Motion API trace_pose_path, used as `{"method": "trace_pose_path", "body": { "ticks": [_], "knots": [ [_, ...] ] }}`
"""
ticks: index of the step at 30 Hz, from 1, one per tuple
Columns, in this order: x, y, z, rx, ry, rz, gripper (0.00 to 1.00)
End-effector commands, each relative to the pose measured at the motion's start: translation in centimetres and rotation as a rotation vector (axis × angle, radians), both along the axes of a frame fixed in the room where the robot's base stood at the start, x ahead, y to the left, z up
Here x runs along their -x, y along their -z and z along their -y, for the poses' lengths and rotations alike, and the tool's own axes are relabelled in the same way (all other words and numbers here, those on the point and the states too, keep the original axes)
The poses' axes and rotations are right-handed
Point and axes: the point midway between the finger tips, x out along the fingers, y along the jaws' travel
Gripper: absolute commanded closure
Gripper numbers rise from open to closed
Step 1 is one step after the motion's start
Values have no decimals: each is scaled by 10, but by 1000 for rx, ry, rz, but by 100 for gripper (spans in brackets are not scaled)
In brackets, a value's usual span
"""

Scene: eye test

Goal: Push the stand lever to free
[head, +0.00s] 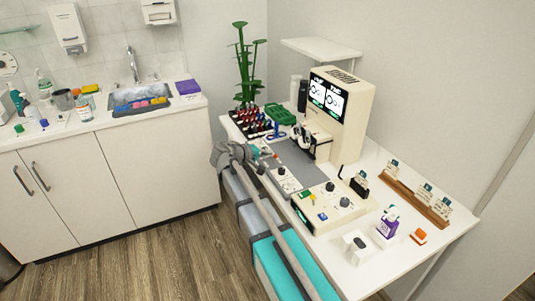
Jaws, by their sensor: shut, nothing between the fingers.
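A cream eye-test machine (356,118) with a screen (327,100) stands on the white table, with a grey plate (291,160) in front of it. A cream control box (325,207) with dark knobs and small coloured buttons sits nearer me. I cannot tell for certain which small part is the stand lever; its position is too small to read. My gripper (273,156) is shut and empty, low over the table's left side by the grey plate. It looks apart from the machine, but contact is hard to judge. My arm hides part of the table's left edge.
A rack of coloured items (252,122), a green tray (280,114) and a green plant (246,65) stand behind my gripper. A sink counter (185,103) is left.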

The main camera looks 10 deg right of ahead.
Motion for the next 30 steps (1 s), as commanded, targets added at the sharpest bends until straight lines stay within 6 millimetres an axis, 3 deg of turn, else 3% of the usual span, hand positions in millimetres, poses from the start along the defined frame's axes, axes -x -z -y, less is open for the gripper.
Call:
{"method": "trace_pose_path", "body": {
  "ticks": [11,30],
  "knots": [
    [6,-18,-17,0,0,1,100],
    [34,-69,-80,0,0,0,100]
  ]
}}
